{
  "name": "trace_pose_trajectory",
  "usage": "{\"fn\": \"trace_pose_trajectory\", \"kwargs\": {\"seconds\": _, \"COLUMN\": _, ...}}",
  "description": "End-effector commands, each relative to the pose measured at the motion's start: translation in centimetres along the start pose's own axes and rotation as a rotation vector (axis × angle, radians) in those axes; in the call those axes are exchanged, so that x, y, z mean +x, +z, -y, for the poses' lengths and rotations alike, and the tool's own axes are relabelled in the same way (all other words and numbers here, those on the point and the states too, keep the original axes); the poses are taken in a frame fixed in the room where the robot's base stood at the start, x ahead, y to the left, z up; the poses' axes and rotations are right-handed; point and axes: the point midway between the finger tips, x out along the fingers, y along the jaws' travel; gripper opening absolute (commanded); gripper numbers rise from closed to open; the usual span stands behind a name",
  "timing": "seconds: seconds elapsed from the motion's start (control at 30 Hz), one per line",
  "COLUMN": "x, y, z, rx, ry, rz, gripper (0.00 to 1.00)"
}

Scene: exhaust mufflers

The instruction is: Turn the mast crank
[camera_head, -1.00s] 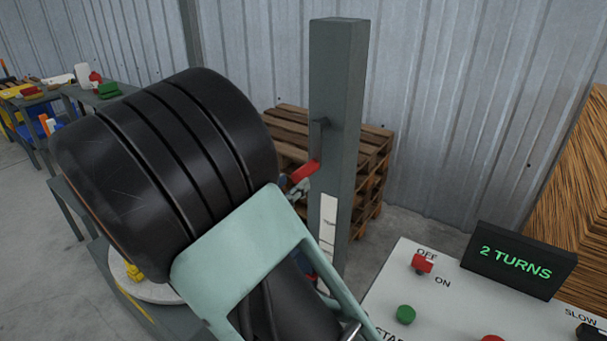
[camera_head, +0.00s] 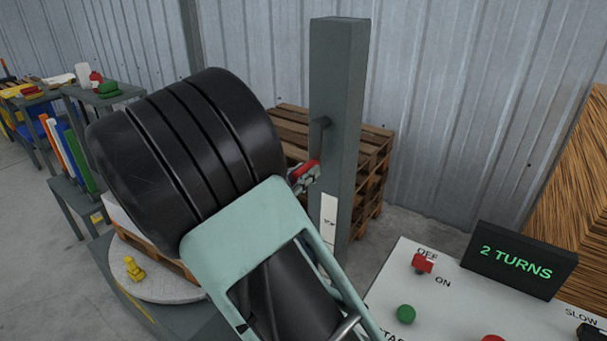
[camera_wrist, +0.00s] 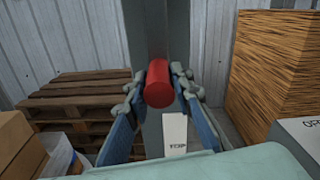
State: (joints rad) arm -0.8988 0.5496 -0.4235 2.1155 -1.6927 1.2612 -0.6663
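The mast (camera_head: 342,85) is a grey upright post right of centre in the head view; it also stands behind the handle in the wrist view (camera_wrist: 158,30). Its crank has a dark arm (camera_head: 318,130) and a red handle (camera_head: 307,168). My gripper (camera_head: 303,178) is at the handle, partly hidden behind my pale green arm. In the wrist view, the red handle (camera_wrist: 158,85) lies between the two fingers (camera_wrist: 160,80), its round end facing the camera. The fingertips appear to touch both its sides. A pale label (camera_head: 328,215) is on the mast below the crank.
A white control panel (camera_head: 440,306) with a red switch and a green button stands lower right; its display (camera_head: 518,259) reads "2 TURNS". Wooden pallets (camera_head: 375,165) are stacked behind the mast. A turntable (camera_head: 160,285) with a yellow piece (camera_head: 133,268) is at lower left.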

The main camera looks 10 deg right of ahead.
Motion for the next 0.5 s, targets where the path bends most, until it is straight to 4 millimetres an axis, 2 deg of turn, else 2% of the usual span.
{"fn": "trace_pose_trajectory", "kwargs": {"seconds": 0.07, "x": -0.01, "y": -0.01, "z": 0.01, "rx": 0.000, "ry": 0.000, "rz": 0.000, "gripper": 0.00}}
{"fn": "trace_pose_trajectory", "kwargs": {"seconds": 0.5, "x": -0.03, "y": -0.04, "z": -0.20, "rx": 0.021, "ry": 0.000, "rz": -0.001, "gripper": 0.00}}
